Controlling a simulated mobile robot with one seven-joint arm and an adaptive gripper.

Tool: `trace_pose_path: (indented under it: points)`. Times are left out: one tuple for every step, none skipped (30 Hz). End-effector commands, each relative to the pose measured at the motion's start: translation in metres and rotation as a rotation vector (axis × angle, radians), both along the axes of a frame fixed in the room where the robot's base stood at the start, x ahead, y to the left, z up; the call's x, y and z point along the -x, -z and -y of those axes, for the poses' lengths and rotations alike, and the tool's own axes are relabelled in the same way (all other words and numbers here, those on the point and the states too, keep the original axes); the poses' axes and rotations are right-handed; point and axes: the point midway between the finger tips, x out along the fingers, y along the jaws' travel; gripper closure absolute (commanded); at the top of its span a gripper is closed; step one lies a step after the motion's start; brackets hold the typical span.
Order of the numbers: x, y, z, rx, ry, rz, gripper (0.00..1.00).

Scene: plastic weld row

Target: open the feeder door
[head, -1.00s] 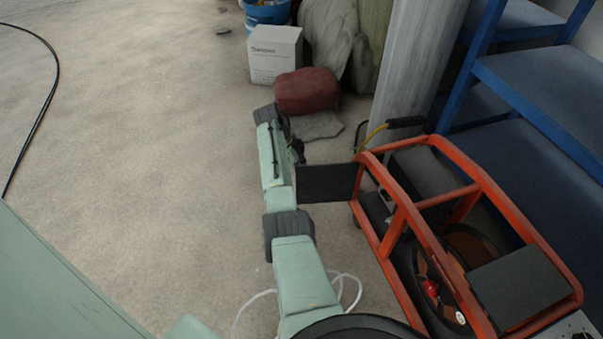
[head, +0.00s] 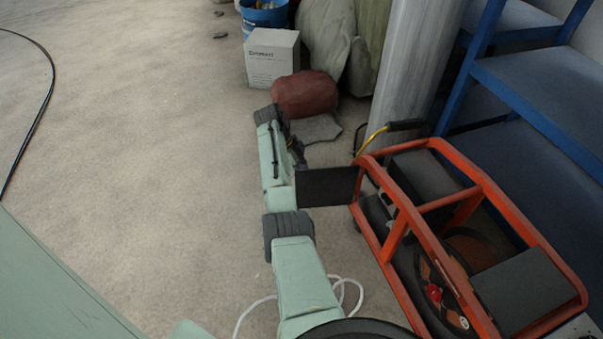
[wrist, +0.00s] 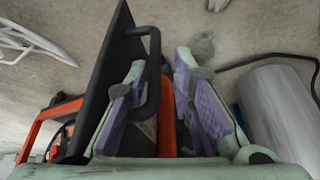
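The feeder door (head: 327,187) is a flat black panel. In the head view my arm hides most of the gripper (head: 298,152).
A red sack (head: 304,94), a white box (head: 271,58) and a grey column (head: 408,65) stand beyond the gripper. Blue shelving (head: 545,85) is on the right. White hose (head: 345,285) lies beside my arm.

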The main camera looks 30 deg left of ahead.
Motion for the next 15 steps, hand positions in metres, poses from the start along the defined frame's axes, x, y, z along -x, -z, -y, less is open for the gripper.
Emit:
trace_pose_path:
  points:
    - [-0.0047, -0.0005, 0.0083, 0.009, 0.013, 0.005, 0.72]
    - [-0.0048, -0.0005, 0.0083, 0.009, 0.013, 0.005, 0.70]
    - [-0.0049, -0.0006, 0.0082, 0.009, 0.012, 0.005, 0.70]
    - [-0.0049, -0.0006, 0.0082, 0.009, 0.012, 0.005, 0.70]
    - [-0.0050, -0.0007, 0.0082, 0.009, 0.011, 0.005, 0.70]
    - [-0.0051, -0.0007, 0.0081, 0.008, 0.011, 0.006, 0.70]
    - [-0.0052, -0.0007, 0.0081, 0.008, 0.011, 0.006, 0.70]
    - [-0.0051, -0.0008, 0.0080, 0.008, 0.011, 0.006, 0.70]
    - [-0.0052, -0.0008, 0.0080, 0.008, 0.011, 0.006, 0.70]
    - [-0.0053, -0.0009, 0.0079, 0.008, 0.011, 0.007, 0.70]
    - [-0.0053, -0.0013, 0.0078, 0.008, 0.011, 0.007, 0.70]
    - [-0.0052, -0.0024, 0.0072, 0.008, 0.011, 0.007, 0.70]
    - [-0.0052, -0.0039, 0.0065, 0.007, 0.010, 0.007, 0.70]
    - [-0.0049, -0.0061, 0.0056, 0.007, 0.010, 0.007, 0.70]
    - [-0.0045, -0.0103, 0.0039, 0.006, 0.011, 0.008, 0.70]
